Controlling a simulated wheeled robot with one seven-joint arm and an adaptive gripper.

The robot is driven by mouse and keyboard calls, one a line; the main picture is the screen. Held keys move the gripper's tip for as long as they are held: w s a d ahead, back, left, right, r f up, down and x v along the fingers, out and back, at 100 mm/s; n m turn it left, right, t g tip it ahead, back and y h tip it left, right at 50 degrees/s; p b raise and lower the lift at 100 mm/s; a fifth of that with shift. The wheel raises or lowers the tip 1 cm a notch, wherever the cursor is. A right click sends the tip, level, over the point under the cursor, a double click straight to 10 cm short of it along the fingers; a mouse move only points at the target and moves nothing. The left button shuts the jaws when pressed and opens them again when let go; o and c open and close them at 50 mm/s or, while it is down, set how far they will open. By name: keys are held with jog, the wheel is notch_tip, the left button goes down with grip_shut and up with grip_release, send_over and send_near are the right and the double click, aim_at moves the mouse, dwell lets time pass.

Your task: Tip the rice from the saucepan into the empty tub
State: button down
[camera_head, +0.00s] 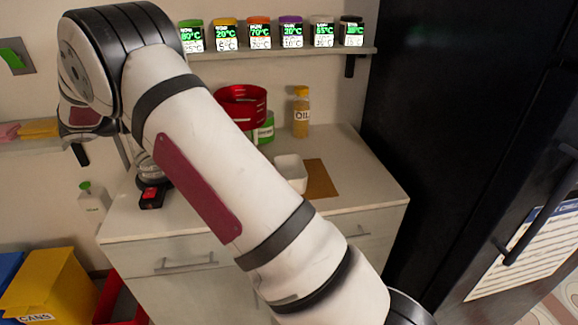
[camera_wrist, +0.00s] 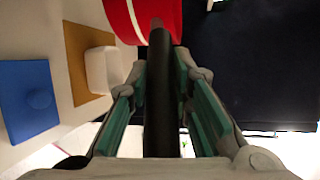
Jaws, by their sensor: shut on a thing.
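The red saucepan (camera_head: 240,104) shows past my arm in the head view, over the back of the counter. It looks roughly upright, and I cannot make out any rice in it. In the wrist view the saucepan (camera_wrist: 145,18) is at the top, with its dark handle (camera_wrist: 157,115) running down between my fingers. My gripper (camera_wrist: 161,78) is shut on this handle; my arm hides it in the head view. The white tub (camera_head: 291,172) stands in front and to the right of the saucepan. It also shows left of the handle in the wrist view (camera_wrist: 104,70).
A brown mat (camera_head: 320,180) lies by the tub. An oil bottle (camera_head: 301,112) and a green-labelled container (camera_head: 266,129) stand at the back. Spice dispensers line the shelf (camera_head: 285,53) above. A black fridge (camera_head: 450,120) bounds the right.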

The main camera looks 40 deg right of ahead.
jog(key=s+d+f+m+t+y+p, duration=0.1)
jog(key=s+f+m+t+y+p, duration=0.1)
jog(key=s+f+m, duration=0.3)
jog(key=shift+s+d+f+m+t, duration=0.2)
jog(key=shift+s+d+m+t, duration=0.45)
jog(key=shift+s, duration=1.15)
jog(key=shift+s+a+r+t, duration=0.1)
jog(key=shift+s+a+t, duration=0.1)
jog(key=shift+t, duration=0.15)
jog(key=shift+s+d+f+m+t+y+b, duration=0.1)
jog(key=shift+s+f+m+t+y+b, duration=0.2)
jog(key=shift+s+f+m+t+b, duration=0.65)
jog(key=shift+s+d+f+m+t+b, duration=0.15)
jog(key=shift+s+f+m+t+b, duration=0.35)
jog(key=shift+b, duration=2.4)
jog(key=shift+s+d+r+m+t+b, duration=0.15)
jog(key=shift+s+m+t+b, duration=0.15)
jog(key=shift+s, duration=0.2)
jog(key=shift+s+d+r+m+t+b, duration=0.1)
jog(key=shift+s+m+t+b, duration=0.05)
jog(key=shift+s+m+b, duration=0.3)
jog(key=shift+s+d+r+m+t+b, duration=0.1)
jog(key=shift+s+m+t+b, duration=0.45)
jog(key=shift+b, duration=0.6)
